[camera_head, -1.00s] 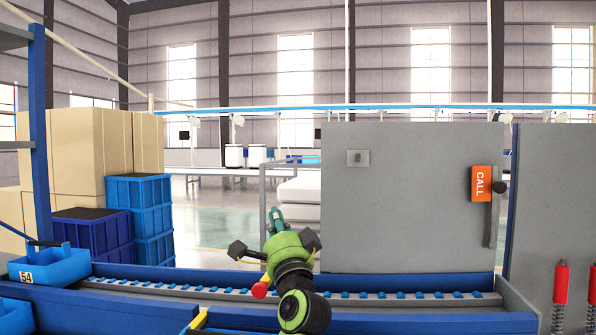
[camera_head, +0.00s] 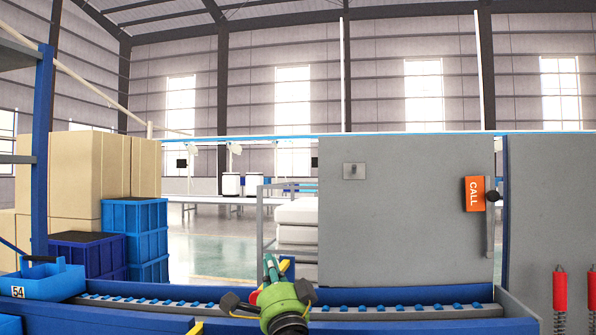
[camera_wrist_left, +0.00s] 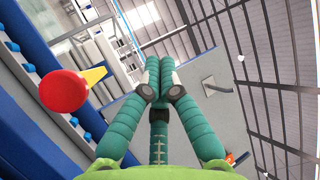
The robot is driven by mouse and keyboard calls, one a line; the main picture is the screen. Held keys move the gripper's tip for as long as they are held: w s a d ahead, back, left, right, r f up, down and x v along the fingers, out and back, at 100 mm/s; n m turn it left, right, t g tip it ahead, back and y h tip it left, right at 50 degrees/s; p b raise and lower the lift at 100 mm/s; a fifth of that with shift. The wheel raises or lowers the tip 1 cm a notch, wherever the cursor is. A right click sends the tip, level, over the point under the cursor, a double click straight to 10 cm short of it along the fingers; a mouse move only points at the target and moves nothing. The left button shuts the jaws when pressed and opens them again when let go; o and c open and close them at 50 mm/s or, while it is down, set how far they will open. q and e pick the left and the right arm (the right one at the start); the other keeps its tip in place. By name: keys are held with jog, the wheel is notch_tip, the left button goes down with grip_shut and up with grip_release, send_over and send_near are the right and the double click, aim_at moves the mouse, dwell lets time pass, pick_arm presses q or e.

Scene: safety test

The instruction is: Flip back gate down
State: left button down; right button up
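A large flat grey panel (camera_head: 410,225) stands upright behind the blue conveyor, with a small plate (camera_head: 354,171) at its upper left. It also shows in the left wrist view (camera_wrist_left: 215,110). I cannot tell whether this panel is the back gate. My left gripper (camera_head: 271,265) is in front of the conveyor, left of the panel, fingers pointing up. In the left wrist view (camera_wrist_left: 158,75) its green fingers meet at the tips with nothing seen between them. The gripper appears apart from the panel. My right gripper is not in view.
A roller conveyor (camera_head: 400,307) with blue rollers runs across the front. An orange CALL sign (camera_head: 475,194) hangs at the panel's right edge. Blue crates (camera_head: 135,215) and cardboard boxes (camera_head: 88,165) stand at left. A red-ended yellow piece (camera_wrist_left: 62,90) is beside the fingers.

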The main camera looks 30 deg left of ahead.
pick_arm(q)
jog(key=v, duration=1.2)
dwell(0.4)
